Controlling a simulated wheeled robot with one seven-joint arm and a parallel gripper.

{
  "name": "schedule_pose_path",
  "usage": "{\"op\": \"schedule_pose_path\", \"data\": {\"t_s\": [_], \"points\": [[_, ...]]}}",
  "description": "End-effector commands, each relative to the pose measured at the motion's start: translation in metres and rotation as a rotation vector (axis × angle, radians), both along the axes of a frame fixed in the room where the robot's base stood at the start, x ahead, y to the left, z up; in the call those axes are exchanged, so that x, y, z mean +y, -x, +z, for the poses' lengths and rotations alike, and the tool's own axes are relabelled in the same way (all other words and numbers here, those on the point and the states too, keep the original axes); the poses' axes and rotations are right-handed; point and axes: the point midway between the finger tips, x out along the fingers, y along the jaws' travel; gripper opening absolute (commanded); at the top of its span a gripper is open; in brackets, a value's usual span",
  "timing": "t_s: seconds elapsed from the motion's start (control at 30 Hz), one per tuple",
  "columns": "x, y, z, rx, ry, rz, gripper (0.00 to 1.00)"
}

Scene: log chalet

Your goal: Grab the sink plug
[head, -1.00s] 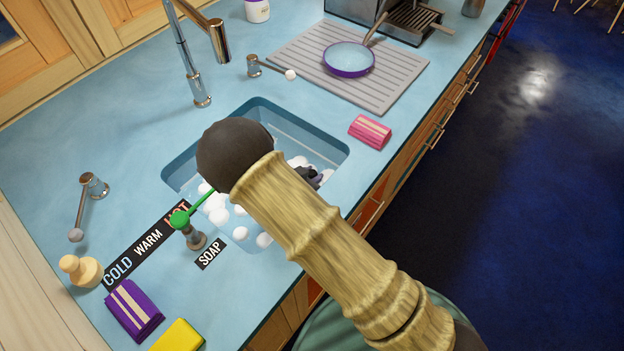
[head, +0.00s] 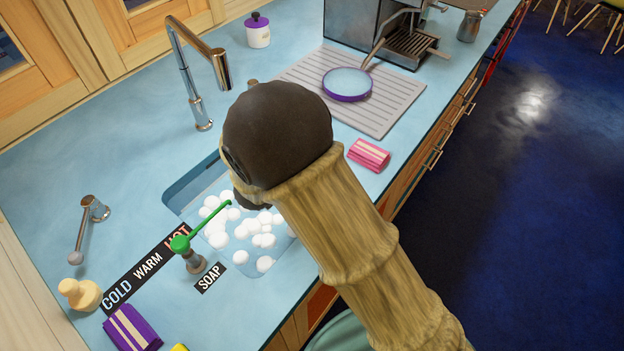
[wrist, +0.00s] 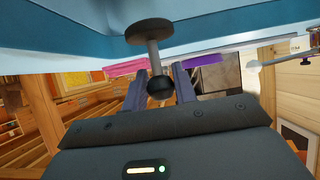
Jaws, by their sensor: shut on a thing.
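The sink plug (wrist: 152,30) shows in the wrist view as a dark round disc on a grey stem with a dark ball at its near end. My gripper (wrist: 160,76) is shut on the ball end, with one finger on each side. The disc sticks out beyond the fingertips. In the head view my arm hides the gripper and the plug. The sink (head: 185,188) is set in the blue counter and holds several white foam balls; my arm covers its right part.
A tall faucet (head: 187,85) stands behind the sink. A green-handled soap lever (head: 181,243) reaches over its front-left edge. A pink cloth (head: 369,153), a grey drying mat (head: 385,115) and a purple-rimmed pan (head: 347,84) lie to the right.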

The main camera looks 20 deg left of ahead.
Motion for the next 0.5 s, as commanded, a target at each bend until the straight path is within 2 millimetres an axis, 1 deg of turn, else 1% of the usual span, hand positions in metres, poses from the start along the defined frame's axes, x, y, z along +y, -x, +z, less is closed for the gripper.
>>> {"op": "schedule_pose_path", "data": {"t_s": [0.03, 0.1, 0.2, 0.3, 0.5], "points": [[-0.001, 0.000, 0.011, -0.001, -0.003, -0.002, 0.05], [0.000, 0.000, 0.022, 0.000, -0.003, -0.001, 0.05], [0.000, 0.000, 0.031, 0.001, -0.001, 0.001, 0.05], [0.001, 0.001, 0.035, 0.001, 0.000, 0.001, 0.05], [-0.001, 0.000, 0.035, 0.001, 0.000, -0.001, 0.05]]}}
